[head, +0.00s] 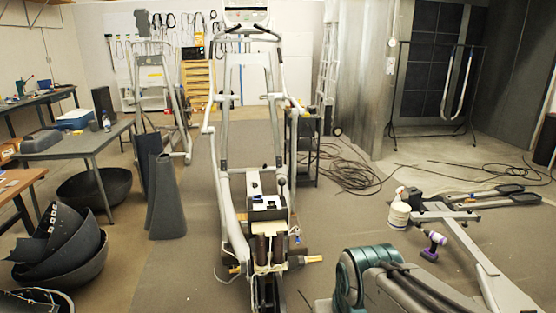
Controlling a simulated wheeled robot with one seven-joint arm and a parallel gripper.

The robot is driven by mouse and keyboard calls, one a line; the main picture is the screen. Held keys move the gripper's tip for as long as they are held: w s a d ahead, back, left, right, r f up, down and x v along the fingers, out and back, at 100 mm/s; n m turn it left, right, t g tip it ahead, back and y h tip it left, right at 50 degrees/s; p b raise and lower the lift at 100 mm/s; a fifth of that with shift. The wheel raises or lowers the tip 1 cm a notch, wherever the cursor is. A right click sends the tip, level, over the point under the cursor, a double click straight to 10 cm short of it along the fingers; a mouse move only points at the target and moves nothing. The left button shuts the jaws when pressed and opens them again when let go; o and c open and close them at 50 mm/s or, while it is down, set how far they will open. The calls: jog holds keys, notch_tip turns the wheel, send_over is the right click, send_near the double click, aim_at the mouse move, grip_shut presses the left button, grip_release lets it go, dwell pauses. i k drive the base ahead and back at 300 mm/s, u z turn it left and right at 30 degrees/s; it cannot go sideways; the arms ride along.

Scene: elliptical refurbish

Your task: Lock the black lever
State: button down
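An elliptical machine (224,170) stands upright in the middle of the head view, with its front covers off and inner parts showing. A small dark lever with a round black knob (281,182) stands up at the right side of the white and black block (266,203) low on the machine. It looks like the black lever, but it is too small to tell whether it is locked. My gripper is not in view.
A teal and grey machine part (368,275) lies at the lower right, near a purple and white drill (433,245). Black cables (350,170) spread over the floor behind. Dark curved covers (62,250) and a table (85,141) stand left. Open floor (185,265) lies left of the machine.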

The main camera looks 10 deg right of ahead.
aim_at(281, 182)
jog(key=i, duration=1.2)
jog(key=u, duration=0.05)
